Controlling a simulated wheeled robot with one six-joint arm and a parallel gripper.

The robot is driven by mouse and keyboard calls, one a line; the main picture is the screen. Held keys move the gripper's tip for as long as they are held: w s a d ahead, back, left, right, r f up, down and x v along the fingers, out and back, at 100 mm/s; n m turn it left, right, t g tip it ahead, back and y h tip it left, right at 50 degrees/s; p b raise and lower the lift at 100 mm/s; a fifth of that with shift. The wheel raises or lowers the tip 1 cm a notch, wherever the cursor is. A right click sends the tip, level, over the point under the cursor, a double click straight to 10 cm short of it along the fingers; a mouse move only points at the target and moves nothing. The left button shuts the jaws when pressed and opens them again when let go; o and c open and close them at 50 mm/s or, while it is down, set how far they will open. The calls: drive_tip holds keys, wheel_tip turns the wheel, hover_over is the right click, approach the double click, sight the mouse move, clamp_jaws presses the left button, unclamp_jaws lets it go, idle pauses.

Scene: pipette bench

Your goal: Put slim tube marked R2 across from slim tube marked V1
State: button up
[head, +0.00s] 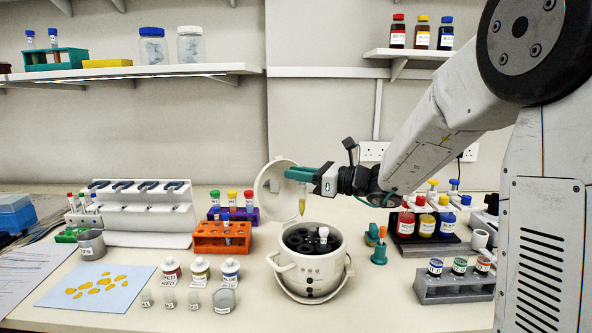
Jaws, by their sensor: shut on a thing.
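My gripper (300,174) is shut on a slim tube (302,200) with yellowish contents and a pointed lower end. The tube hangs upright above the open centrifuge (311,270), clear of it. Its marking is too small to read. The centrifuge is a white round pot with its lid (270,190) tipped up behind. Its dark rotor (300,243) has several holes. A pale tube top (323,233) stands up in the rotor's right back part; I cannot read a mark on it.
An orange rack (205,240) and a purple rack with capped tubes stand left of the centrifuge. Small labelled jars (201,270) stand front left. A teal-based tool (379,252), colored bottles (426,222) and a grey rack (455,288) stand right.

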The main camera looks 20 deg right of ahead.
drive_tip(key=shift+f, duration=4.25)
drive_tip(key=o, duration=0.9)
drive_tip(key=shift+v, duration=3.9)
drive_tip(key=shift+s+a, duration=0.1)
